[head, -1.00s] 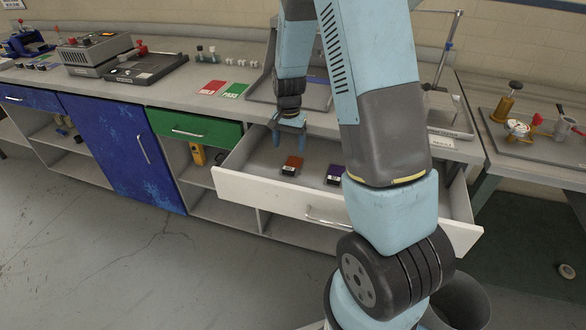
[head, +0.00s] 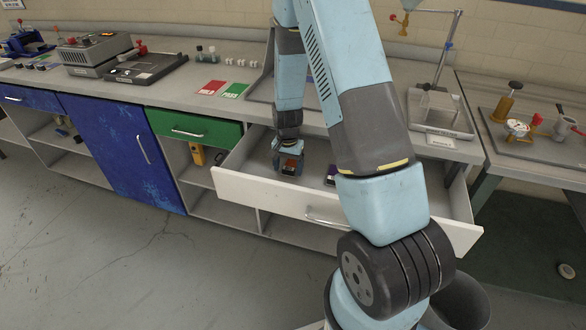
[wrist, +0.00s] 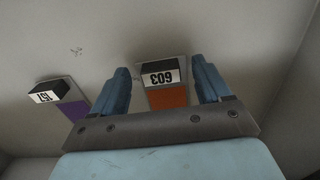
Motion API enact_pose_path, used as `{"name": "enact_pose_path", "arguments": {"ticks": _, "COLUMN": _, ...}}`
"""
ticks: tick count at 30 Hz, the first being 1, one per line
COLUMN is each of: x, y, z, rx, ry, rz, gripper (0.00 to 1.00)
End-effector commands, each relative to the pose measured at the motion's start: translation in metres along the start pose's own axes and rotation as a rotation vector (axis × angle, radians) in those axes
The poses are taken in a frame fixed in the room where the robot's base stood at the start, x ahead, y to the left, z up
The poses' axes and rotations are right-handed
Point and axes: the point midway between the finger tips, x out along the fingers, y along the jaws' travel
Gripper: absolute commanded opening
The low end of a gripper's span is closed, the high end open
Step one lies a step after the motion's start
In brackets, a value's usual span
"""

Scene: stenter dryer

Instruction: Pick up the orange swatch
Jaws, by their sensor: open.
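The orange swatch (wrist: 168,97) lies on the floor of the open white drawer (head: 262,197), with a black end block and a white label reading 603. In the head view the orange swatch (head: 290,166) shows between my fingers, partly hidden by them. My gripper (head: 289,168) is down inside the drawer. In the wrist view the two blue fingers of my gripper (wrist: 160,78) are open, one on each side of the swatch, with gaps visible. I cannot tell how far the fingertips are above the drawer floor.
A purple swatch (wrist: 74,108) labelled 157 lies to the left in the wrist view; it also shows in the head view (head: 330,175), partly hidden by my arm. The drawer's walls surround my gripper.

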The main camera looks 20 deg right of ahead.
Motion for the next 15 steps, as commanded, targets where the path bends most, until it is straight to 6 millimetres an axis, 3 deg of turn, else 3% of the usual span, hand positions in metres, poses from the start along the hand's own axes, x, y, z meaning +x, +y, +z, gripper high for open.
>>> {"name": "enact_pose_path", "arguments": {"ticks": 8, "x": 0.0021, "y": -0.0003, "z": -0.0001, "rx": 0.000, "ry": 0.001, "rz": -0.001, "gripper": 0.77}}
{"name": "enact_pose_path", "arguments": {"ticks": 15, "x": 0.0021, "y": -0.0003, "z": 0.0000, "rx": -0.001, "ry": 0.001, "rz": 0.000, "gripper": 0.54}}
